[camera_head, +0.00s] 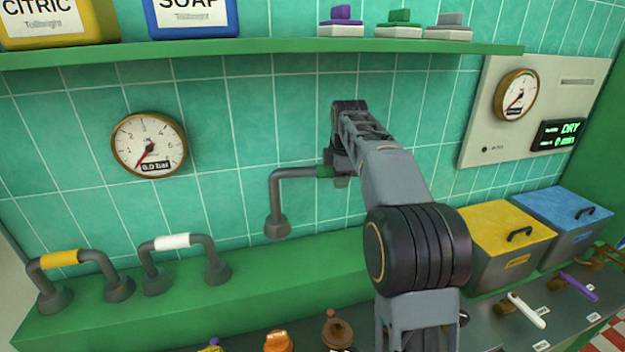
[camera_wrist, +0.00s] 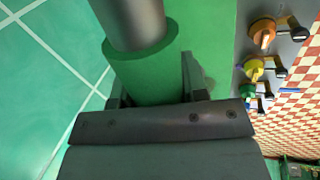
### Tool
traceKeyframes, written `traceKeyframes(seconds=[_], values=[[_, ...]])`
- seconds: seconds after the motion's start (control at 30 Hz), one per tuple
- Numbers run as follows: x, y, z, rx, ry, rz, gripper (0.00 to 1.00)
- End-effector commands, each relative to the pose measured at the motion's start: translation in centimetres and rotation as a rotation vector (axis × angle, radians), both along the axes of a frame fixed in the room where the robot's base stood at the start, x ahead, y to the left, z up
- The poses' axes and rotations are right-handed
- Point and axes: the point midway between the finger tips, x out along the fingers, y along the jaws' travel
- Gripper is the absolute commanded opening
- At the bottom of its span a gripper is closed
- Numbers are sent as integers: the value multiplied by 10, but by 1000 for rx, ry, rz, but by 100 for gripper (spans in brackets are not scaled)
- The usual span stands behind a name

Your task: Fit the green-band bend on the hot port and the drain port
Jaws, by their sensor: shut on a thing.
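The green-band bend (camera_head: 288,174) is a grey pipe with a flared foot hanging down on its left side. Its green band (camera_head: 325,171) is in my gripper (camera_head: 337,172), which is shut on it. The bend is held up in front of the tiled wall, above the green ledge; its other leg is hidden behind my arm. In the wrist view the green band (camera_wrist: 145,72) sits between the fingers of my gripper (camera_wrist: 150,92), with grey pipe running out above. I cannot make out the hot port or the drain port in either view.
A yellow-band bend (camera_head: 60,259) and a white-band bend (camera_head: 172,242) stand on the green ledge (camera_head: 200,310) at left. A gauge (camera_head: 149,145) reads 0.0 bar. A yellow-lidded bin (camera_head: 505,235) and a blue-lidded bin (camera_head: 562,215) stand right. Coloured valves (camera_wrist: 262,32) show in the wrist view.

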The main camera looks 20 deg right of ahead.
Motion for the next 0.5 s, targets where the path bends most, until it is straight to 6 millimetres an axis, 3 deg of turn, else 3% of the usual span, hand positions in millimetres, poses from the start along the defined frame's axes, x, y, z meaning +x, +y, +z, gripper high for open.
traceKeyframes(seconds=[0.03, 0.2, 0.4, 0.5], values=[[-11, -18, 1, 4, -3, -38, 19], [-51, -69, -10, 17, 8, -116, 19], [-105, -112, -35, 30, 19, -142, 19], [-130, -125, -52, 33, 24, -127, 19]])
